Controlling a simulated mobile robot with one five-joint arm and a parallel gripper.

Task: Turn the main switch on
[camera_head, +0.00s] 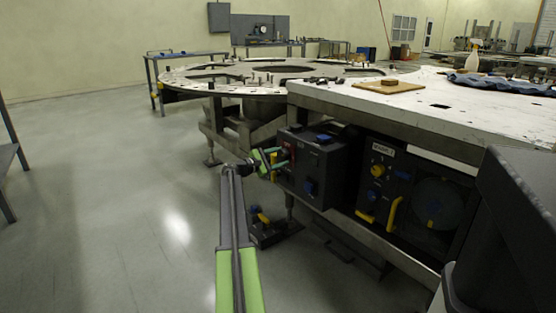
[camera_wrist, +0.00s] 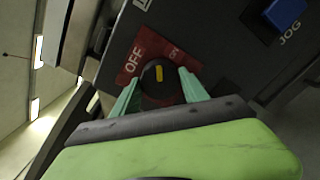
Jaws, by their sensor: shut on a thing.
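The main switch (camera_wrist: 157,80) is a round black knob with a yellow mark, on a red plate (camera_wrist: 141,53) lettered OFF and ON. In the wrist view the yellow mark points roughly up in the picture, between the two words. My gripper (camera_wrist: 158,84) has its two pale green fingers on either side of the knob, shut on it. In the head view my gripper (camera_head: 277,157) reaches the left face of the dark control box (camera_head: 318,160). The knob itself is too small and covered to make out there.
A blue JOG button (camera_wrist: 284,13) sits beside the red plate. The box is under a white-topped table (camera_head: 420,105), beside a panel with a yellow knob (camera_head: 379,172) and yellow handles (camera_head: 393,213). A round turret plate (camera_head: 225,75) stands behind. The floor at left is clear.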

